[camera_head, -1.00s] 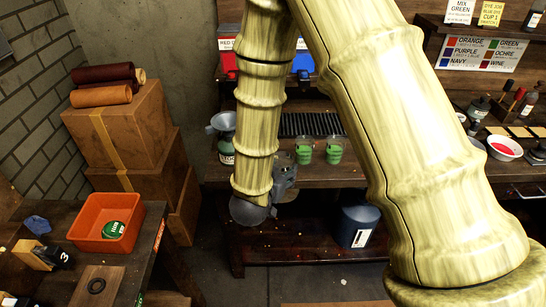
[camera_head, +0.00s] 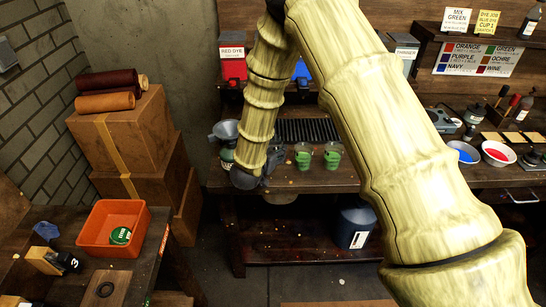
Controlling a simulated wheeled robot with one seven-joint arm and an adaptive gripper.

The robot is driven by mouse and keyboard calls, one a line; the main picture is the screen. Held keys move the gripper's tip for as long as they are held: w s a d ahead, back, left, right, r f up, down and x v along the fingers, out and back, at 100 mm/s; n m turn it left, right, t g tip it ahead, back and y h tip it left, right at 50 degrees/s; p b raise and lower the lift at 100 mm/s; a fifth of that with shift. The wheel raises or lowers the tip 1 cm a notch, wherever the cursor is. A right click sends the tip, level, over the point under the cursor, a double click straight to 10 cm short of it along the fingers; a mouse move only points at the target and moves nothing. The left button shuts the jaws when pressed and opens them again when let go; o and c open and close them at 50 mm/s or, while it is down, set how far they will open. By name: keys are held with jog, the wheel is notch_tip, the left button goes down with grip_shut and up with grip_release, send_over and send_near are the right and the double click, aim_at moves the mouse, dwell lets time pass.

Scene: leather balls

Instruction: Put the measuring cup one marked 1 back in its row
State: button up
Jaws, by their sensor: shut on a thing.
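Two clear measuring cups with green contents stand side by side on the workbench (camera_head: 375,178) in front of a dark rack: a left cup (camera_head: 303,156) and a right cup (camera_head: 332,156). I cannot read any marks on them. My gripper (camera_head: 272,160) is at the bench's front edge, just left of these cups, mostly hidden behind my arm. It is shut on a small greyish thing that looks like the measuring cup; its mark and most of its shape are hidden.
A funnel on a bottle (camera_head: 224,130) stands close left of my gripper. A blue jug (camera_head: 356,226) is on the lower shelf. An orange bin (camera_head: 113,212) sits on the left table.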

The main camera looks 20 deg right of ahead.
jog(key=shift+f+p, duration=0.55)
jog(key=shift+f, duration=1.1)
jog(key=shift+f, duration=0.2)
jog(key=o, duration=1.1)
jog(key=shift+r, duration=0.2)
jog(key=b+v, duration=0.3)
jog(key=v, duration=0.7)
jog(key=shift+s+a+b, duration=0.2)
jog(key=shift+s+b, duration=0.1)
jog(key=shift+b, duration=0.1)
jog(key=shift+v, duration=0.75)
jog(key=shift+r, duration=0.1)
